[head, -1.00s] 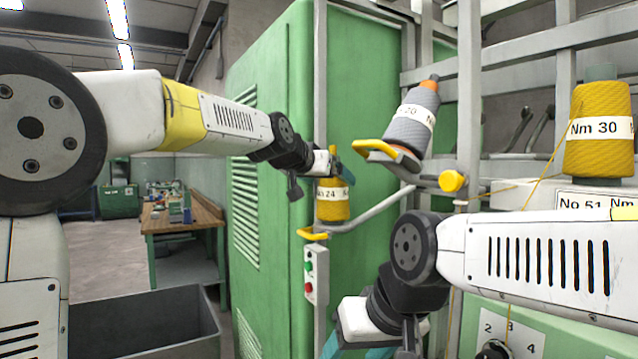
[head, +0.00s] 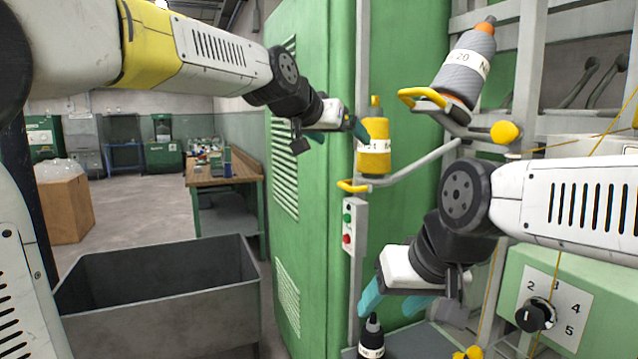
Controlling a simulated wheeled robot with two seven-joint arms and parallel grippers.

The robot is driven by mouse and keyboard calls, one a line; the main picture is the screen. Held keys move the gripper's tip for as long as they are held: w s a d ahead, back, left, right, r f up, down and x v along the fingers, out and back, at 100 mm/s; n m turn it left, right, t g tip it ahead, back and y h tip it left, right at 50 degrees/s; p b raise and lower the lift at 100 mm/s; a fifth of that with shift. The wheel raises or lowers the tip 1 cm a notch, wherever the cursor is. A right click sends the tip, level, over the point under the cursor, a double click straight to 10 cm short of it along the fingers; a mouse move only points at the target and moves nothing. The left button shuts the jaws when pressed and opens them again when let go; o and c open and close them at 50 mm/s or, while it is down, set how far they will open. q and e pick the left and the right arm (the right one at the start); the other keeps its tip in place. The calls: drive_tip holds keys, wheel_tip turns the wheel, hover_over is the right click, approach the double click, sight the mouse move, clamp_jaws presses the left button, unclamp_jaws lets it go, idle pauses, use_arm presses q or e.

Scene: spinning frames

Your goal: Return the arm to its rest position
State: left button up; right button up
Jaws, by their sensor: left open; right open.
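My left gripper (head: 354,126) is open, with teal fingertips, beside the upper left of the yellow spool (head: 376,158). It appears empty and apart from the spool, though the depth gap is hard to judge. The yellow spool stands upright on a peg of the grey frame arm. My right gripper (head: 386,303) is open and empty at the lower middle, its teal fingers pointing down and left. A dark bobbin with a white label (head: 372,340) stands below it. A grey spool (head: 466,65) sits tilted on the upper peg.
A green cabinet (head: 315,200) with a button box (head: 352,228) stands behind the arms. A grey bin (head: 160,262) is at lower left. A workbench (head: 222,172) is farther back. A dial panel (head: 556,306) is at lower right. Open floor lies at left.

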use_arm(q)
drive_tip(key=s+a+f+n+g+y, duration=0.4)
drive_tip(key=s+a+f+n+y, duration=0.1)
drive_tip(key=s+a+f, duration=1.8)
drive_tip(key=shift+s+a+f+n, duration=0.25)
drive_tip(key=shift+s+n, duration=0.35)
drive_tip(key=shift+s, duration=0.65)
drive_tip(key=shift+r, duration=0.1)
